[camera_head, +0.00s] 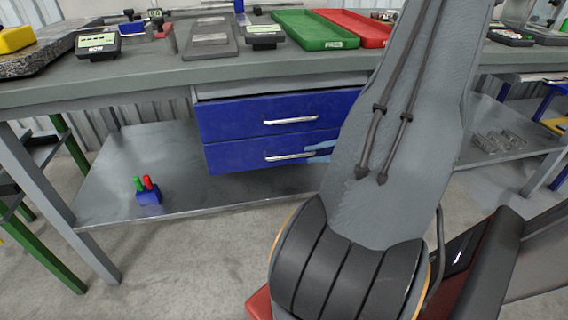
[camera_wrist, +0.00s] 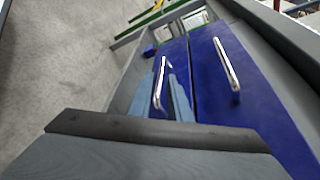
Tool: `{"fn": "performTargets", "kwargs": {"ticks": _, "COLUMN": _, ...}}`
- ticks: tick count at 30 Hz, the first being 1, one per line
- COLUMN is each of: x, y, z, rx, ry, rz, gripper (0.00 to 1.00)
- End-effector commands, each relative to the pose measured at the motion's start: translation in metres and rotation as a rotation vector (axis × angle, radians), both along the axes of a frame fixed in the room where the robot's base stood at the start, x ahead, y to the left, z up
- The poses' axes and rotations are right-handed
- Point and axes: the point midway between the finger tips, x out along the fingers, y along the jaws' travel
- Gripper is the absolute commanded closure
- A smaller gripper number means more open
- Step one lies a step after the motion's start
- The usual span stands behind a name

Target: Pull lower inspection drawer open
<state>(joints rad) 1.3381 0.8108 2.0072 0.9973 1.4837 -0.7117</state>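The lower drawer (camera_head: 240,156) is blue with a silver bar handle (camera_head: 285,157). Its front looks flush with the blue upper drawer (camera_head: 240,117), so it is closed. In the wrist view the lower handle (camera_wrist: 158,92) stands between the two light-blue fingers of my gripper (camera_wrist: 163,96), one on each side. The fingers look apart, with some blue drawer front showing between handle and right finger. In the head view my arm hides most of the gripper; only a light-blue part (camera_head: 318,150) shows at the handle's right end.
The upper drawer's handle (camera_wrist: 227,64) sticks out close to the right of my gripper in the wrist view. A low shelf (camera_head: 105,185) below holds a blue block with green and red pegs (camera_head: 148,196). The floor (camera_head: 190,260) in front is clear.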

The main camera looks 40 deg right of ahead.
Motion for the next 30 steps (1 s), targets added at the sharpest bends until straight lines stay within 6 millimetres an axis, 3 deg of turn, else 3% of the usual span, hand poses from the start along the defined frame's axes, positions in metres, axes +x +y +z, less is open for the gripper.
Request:
{"fn": "performTargets", "kwargs": {"ticks": 3, "x": -0.004, "y": -0.013, "z": -0.007, "rx": 0.011, "ry": -0.034, "rz": -0.045, "gripper": 0.83}}
{"fn": "performTargets", "kwargs": {"ticks": 6, "x": -0.002, "y": -0.014, "z": -0.008, "rx": 0.014, "ry": -0.043, "rz": -0.054, "gripper": 0.83}}
{"fn": "performTargets", "kwargs": {"ticks": 21, "x": 0.047, "y": 0.028, "z": -0.022, "rx": 0.015, "ry": -0.042, "rz": -0.052, "gripper": 0.83}}
{"fn": "performTargets", "kwargs": {"ticks": 30, "x": 0.052, "y": 0.033, "z": -0.023, "rx": 0.013, "ry": -0.040, "rz": -0.053, "gripper": 0.83}}
